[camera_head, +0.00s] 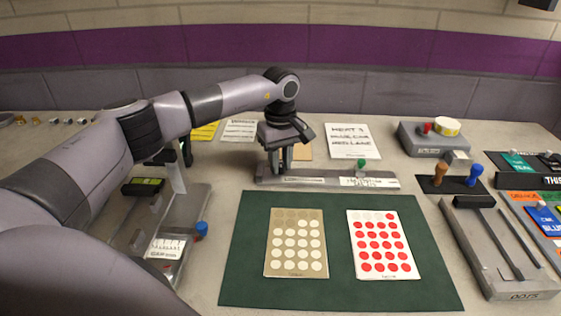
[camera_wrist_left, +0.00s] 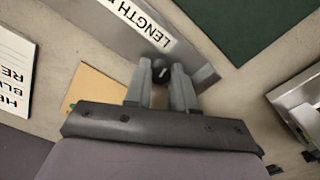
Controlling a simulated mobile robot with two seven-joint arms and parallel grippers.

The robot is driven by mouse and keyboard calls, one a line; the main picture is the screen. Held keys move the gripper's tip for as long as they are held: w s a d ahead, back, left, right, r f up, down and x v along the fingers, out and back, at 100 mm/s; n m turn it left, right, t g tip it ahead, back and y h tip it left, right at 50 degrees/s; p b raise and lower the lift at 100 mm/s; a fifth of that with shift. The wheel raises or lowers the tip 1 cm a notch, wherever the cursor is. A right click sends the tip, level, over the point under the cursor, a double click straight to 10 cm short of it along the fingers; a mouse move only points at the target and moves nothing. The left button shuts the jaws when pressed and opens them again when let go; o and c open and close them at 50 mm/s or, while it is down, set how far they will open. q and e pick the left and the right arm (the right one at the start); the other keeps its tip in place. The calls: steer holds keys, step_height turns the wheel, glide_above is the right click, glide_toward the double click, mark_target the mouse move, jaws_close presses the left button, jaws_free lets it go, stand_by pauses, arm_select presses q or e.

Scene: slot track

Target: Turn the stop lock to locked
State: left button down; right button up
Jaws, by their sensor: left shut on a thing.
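The slot track (camera_head: 325,180) is a long grey bar lying across the table behind the green mat, with a white label near its right end. In the left wrist view the label on the track (camera_wrist_left: 148,27) begins "LENGTH". My left gripper (camera_head: 284,168) is over the left part of the track, pointing down. In the left wrist view its fingers (camera_wrist_left: 161,82) are shut on a small round black knob with a white mark (camera_wrist_left: 161,73), seemingly the stop lock. The fingers hide the knob's sides. A green knob (camera_head: 361,163) stands near the track's label. My right gripper is not in view.
The green mat (camera_head: 340,290) in front holds a beige dotted card (camera_head: 296,243) and a red-dotted card (camera_head: 383,245). A grey device (camera_head: 185,215) stands left under my arm. Blue and brown pegs and a grey box (camera_head: 420,140) are at the right. Paper signs (camera_head: 352,141) lie behind.

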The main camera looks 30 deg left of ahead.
arm_select(q)
steer(key=shift+w+r+m, duration=0.1)
steer(key=shift+m, duration=0.9)
steer(key=c, duration=0.9)
jaws_free()
steer(key=shift+c, duration=0.2)
step_height(320, 180, up, 7)
steer(key=shift+r+b, duration=0.1)
steer(key=shift+b, duration=0.25)
